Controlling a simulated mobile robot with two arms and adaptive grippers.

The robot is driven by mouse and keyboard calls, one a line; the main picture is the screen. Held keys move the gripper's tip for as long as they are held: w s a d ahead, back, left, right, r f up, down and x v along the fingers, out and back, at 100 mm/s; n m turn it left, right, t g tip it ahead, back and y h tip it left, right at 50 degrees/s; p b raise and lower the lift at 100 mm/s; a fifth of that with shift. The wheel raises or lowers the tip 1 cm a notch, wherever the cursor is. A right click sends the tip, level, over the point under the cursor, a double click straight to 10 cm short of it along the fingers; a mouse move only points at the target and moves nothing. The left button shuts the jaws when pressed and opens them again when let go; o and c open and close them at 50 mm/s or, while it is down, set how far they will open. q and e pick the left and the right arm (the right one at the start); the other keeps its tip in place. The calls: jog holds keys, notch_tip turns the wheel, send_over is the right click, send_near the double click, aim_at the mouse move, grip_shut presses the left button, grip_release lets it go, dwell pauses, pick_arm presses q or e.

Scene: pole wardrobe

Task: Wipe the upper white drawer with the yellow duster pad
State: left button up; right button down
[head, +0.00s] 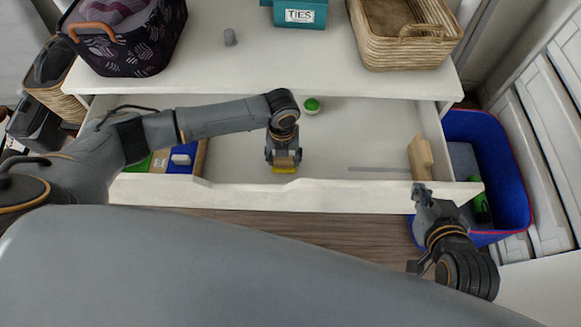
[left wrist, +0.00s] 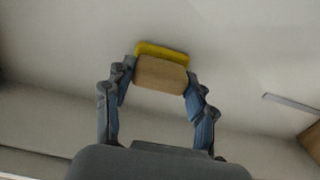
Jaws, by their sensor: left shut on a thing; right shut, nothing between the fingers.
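The upper white drawer (head: 350,137) is pulled out, and its bare floor shows through the middle. My left gripper (head: 284,160) is inside the drawer near its front wall. It is shut on the wooden block of the yellow duster pad (head: 283,170). In the left wrist view the yellow pad (left wrist: 162,50) shows beyond the wooden block, between the two fingers, over the white drawer floor. I cannot tell for sure whether the pad touches the floor. My right gripper (head: 421,192) is shut and empty by the drawer's front right corner.
A green round thing (head: 312,106) lies at the drawer's back, a wooden block (head: 420,157) at its right, and a tray with blue and green items (head: 182,158) at its left. A blue bin (head: 500,165) stands right of the drawer. Baskets and a TIES box (head: 300,14) stand above.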

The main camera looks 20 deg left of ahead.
pick_arm(q)
jog(key=shift+s+a, duration=0.2)
jog(key=shift+a, duration=0.5)
jog(key=shift+s+a, duration=0.2)
jog(key=shift+a, duration=0.45)
jog(key=shift+s+a, duration=0.2)
jog(key=shift+a, duration=0.5)
